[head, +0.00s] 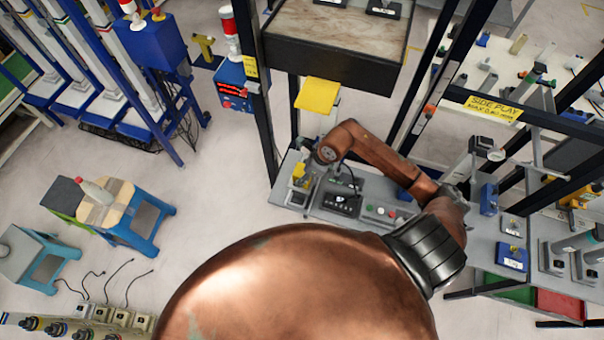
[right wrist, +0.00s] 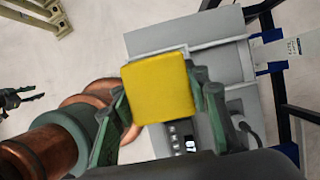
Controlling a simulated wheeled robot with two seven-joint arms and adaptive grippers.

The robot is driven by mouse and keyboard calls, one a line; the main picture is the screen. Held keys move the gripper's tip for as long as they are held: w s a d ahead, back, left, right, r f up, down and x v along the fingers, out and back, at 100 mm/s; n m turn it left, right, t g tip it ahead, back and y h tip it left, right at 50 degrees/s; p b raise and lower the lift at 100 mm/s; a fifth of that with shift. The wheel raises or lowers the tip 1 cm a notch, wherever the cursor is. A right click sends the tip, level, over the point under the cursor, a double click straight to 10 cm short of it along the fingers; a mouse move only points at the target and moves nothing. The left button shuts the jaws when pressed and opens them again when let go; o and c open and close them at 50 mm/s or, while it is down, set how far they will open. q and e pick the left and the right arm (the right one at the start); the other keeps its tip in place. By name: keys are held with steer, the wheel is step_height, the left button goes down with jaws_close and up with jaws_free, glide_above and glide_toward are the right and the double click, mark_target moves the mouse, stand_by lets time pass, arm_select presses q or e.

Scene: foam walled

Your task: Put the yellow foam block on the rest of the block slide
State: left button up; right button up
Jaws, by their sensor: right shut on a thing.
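The yellow foam block (right wrist: 158,88) is a plain yellow cube, held between the two dark green fingers of my right gripper (right wrist: 160,100) in the right wrist view. In the head view the block (head: 300,172) shows small beside my right gripper (head: 303,178), above the left end of the grey bench. A grey stepped fixture (right wrist: 215,42), possibly the block slide, lies behind and below the block in the right wrist view. The block hides part of it, and I cannot tell whether they touch. A dark jaw-like part, possibly my left gripper (right wrist: 18,98), shows at the left edge.
The grey bench (head: 375,190) carries a black device (head: 341,204) and a panel with buttons (head: 380,212). A yellow plate (head: 317,95) sticks out above the bench. Dark upright posts (head: 262,130) stand beside it. Open floor (head: 220,215) lies to the left.

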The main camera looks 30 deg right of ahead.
steer(key=o, duration=1.1)
steer(key=shift+o, duration=0.2)
steer(key=b+v, duration=0.2)
steer(key=v, duration=1)
steer(key=shift+r, duration=0.1)
